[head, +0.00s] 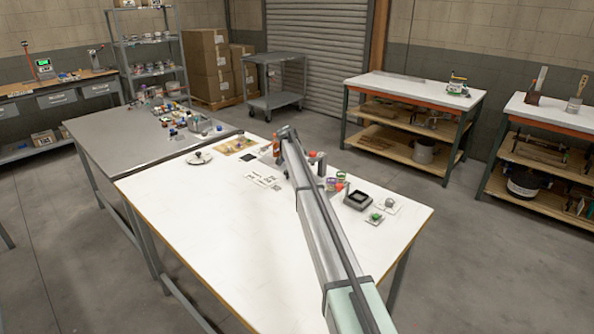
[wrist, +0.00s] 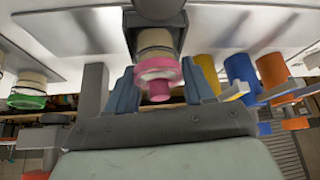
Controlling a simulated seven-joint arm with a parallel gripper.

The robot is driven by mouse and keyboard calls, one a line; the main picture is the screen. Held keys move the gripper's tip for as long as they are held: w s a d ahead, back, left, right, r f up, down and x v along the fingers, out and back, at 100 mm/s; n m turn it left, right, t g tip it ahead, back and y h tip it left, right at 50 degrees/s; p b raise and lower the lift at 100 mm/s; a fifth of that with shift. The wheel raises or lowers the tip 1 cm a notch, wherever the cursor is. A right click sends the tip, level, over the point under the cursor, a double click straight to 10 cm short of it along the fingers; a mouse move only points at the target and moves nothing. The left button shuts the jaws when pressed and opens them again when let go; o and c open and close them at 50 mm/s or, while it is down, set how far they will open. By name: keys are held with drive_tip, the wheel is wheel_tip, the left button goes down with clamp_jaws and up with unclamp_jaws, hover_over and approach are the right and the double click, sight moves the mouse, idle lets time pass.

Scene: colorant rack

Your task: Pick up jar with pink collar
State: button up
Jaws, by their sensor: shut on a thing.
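The jar with the pink collar (wrist: 157,70) is in the middle of the wrist view, with a cream body and a pink knob. My gripper (wrist: 166,76) has its blue-grey fingers on both sides of the collar and is shut on it. The far end of the jar meets a dark grey piece (wrist: 156,10); I cannot tell whether it sits in it or is clear of it. In the head view my arm hides this jar and the fingers.
A green-collared jar (wrist: 27,90) is at the left in the wrist view. Blue (wrist: 240,72) and orange (wrist: 273,72) cylinders stand close on the right. In the head view a dark square tray (head: 358,200) is right of my arm. The white table's (head: 195,210) front left is clear.

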drive_tip(key=shift+c, duration=1.3)
drive_tip(key=shift+r, duration=0.1)
